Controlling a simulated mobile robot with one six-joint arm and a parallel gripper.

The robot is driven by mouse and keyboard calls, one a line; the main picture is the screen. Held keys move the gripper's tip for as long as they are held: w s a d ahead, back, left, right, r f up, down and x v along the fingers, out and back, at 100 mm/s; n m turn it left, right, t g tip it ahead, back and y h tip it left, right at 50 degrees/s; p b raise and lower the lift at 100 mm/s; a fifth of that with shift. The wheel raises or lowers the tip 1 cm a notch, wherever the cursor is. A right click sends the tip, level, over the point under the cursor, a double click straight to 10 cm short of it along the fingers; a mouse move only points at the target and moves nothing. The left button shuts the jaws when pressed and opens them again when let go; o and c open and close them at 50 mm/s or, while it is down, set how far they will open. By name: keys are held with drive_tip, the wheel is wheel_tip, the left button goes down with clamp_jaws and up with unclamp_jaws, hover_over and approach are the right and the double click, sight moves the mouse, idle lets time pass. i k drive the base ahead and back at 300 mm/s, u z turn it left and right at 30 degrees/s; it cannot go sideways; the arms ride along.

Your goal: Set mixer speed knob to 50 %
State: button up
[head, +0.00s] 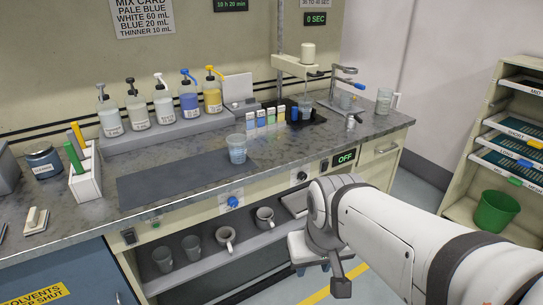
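A black round knob (301,176) sits on the bench's front edge. Right of it is a dark switch and a display (344,158) reading OFF in green. A blue knob (232,202) is further left on the same front edge. Any percent marks on the knobs are too small to read. A mixer-like device (296,66) with a cream head on a post stands at the back right of the bench. My gripper (322,280) hangs in front of the bench, below and right of the black knob and apart from it. Its fingers are not clear.
Pump bottles (189,96) line the back. Mugs stand on the open shelf (208,272) below. A rack with a green bin (496,212) is at right. Floor shows between bench and rack.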

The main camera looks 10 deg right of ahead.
sight(302, 175)
drive_tip(key=z, duration=0.05)
drive_tip(key=i, duration=1)
drive_tip(key=u, duration=0.05)
